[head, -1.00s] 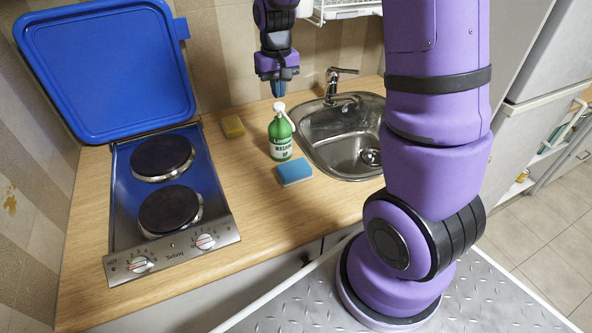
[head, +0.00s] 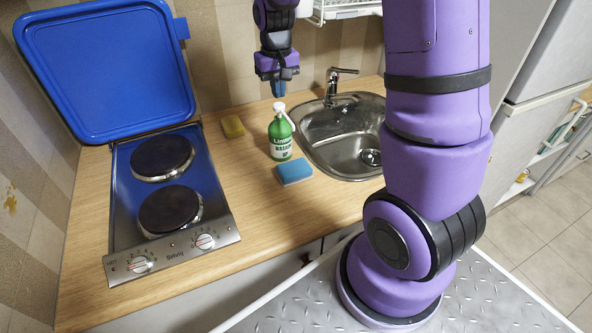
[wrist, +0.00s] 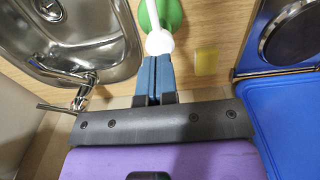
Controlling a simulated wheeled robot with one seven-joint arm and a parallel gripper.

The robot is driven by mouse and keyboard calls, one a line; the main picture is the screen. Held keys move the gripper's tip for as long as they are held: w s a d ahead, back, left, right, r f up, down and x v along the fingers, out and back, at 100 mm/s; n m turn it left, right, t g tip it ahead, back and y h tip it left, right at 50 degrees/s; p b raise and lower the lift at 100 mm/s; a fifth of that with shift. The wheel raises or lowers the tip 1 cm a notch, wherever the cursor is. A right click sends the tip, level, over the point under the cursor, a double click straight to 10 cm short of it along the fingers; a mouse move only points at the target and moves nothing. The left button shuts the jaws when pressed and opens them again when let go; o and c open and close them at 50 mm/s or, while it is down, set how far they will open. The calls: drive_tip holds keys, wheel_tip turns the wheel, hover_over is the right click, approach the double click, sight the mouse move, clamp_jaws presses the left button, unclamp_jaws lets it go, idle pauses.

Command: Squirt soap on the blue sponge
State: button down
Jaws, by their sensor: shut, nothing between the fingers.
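A green soap bottle (head: 280,140) with a white pump top stands upright on the wooden counter, left of the sink. The blue sponge (head: 294,172) lies flat on the counter just in front of the bottle. My gripper (head: 279,90) points down above the bottle's pump, its blue fingers closed together with nothing between them. In the wrist view the closed fingertips (wrist: 153,72) are at the white pump head (wrist: 159,42), with part of the green bottle (wrist: 160,14) beyond. I cannot tell whether they touch the pump. The blue sponge does not show in the wrist view.
A yellow sponge (head: 233,127) lies at the back of the counter. The steel sink (head: 318,148) and its tap (head: 332,86) are to the right. The hob (head: 150,215) with its blue lid (head: 105,70) raised is on the left. The front counter is clear.

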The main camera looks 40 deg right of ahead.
sight(279, 104)
drive_tip(key=shift+f, duration=0.2)
idle(0.4)
drive_tip(key=shift+f, duration=1.6)
drive_tip(key=shift+r, duration=1.8)
drive_tip(key=shift+r, duration=3)
